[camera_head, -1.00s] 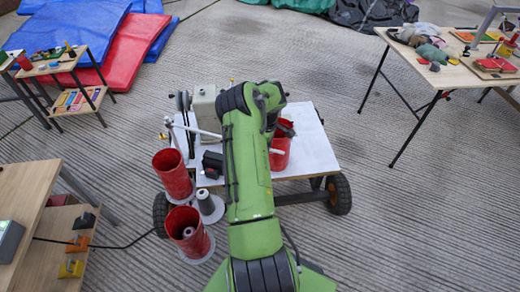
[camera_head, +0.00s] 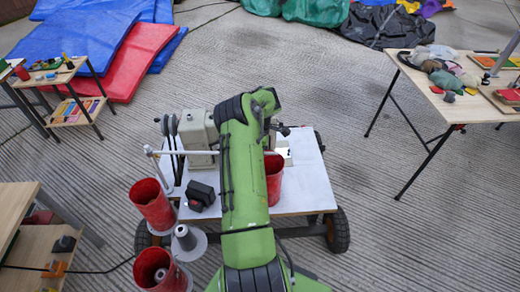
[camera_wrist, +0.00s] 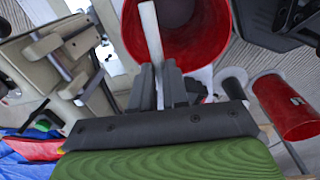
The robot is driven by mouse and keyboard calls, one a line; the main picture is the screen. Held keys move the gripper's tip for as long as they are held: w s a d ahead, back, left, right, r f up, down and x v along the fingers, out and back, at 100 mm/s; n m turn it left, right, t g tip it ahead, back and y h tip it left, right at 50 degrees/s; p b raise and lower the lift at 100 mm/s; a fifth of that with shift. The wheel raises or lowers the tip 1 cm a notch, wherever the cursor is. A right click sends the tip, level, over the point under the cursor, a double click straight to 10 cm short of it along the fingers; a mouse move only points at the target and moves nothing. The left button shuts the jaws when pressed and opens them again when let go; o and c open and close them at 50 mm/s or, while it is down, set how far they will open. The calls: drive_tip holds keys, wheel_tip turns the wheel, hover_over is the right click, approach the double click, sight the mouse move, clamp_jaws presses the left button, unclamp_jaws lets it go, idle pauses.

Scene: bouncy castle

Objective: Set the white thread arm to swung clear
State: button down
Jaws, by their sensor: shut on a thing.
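The white thread arm (camera_head: 188,152) is a thin, roughly level rod. It runs right from a post at the left edge of the cart, in front of the sewing machine (camera_head: 201,135), and passes behind my green arm. In the wrist view the white thread arm (camera_wrist: 151,35) runs between the dark fingers of my gripper (camera_wrist: 160,85), which is shut on it.
A red container (camera_head: 273,178) stands on the white cart top (camera_head: 305,185), close to the gripper. A black box (camera_head: 201,195), a thread cone (camera_head: 185,238) and red buckets (camera_head: 152,205) stand at the left front. A table (camera_head: 440,100) is at right; bare floor lies between.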

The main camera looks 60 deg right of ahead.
drive_tip(key=c, duration=1.1)
unclamp_jaws()
drive_tip(key=r+p, duration=0.1)
drive_tip(key=r, duration=0.4)
drive_tip(key=r+p, duration=0.1)
drive_tip(key=r, duration=0.4)
drive_tip(key=a+r+p, duration=0.1)
drive_tip(key=r+p, duration=0.1)
drive_tip(key=r, duration=0.3)
drive_tip(key=shift+s+r, duration=0.2)
drive_tip(key=shift+r, duration=0.2)
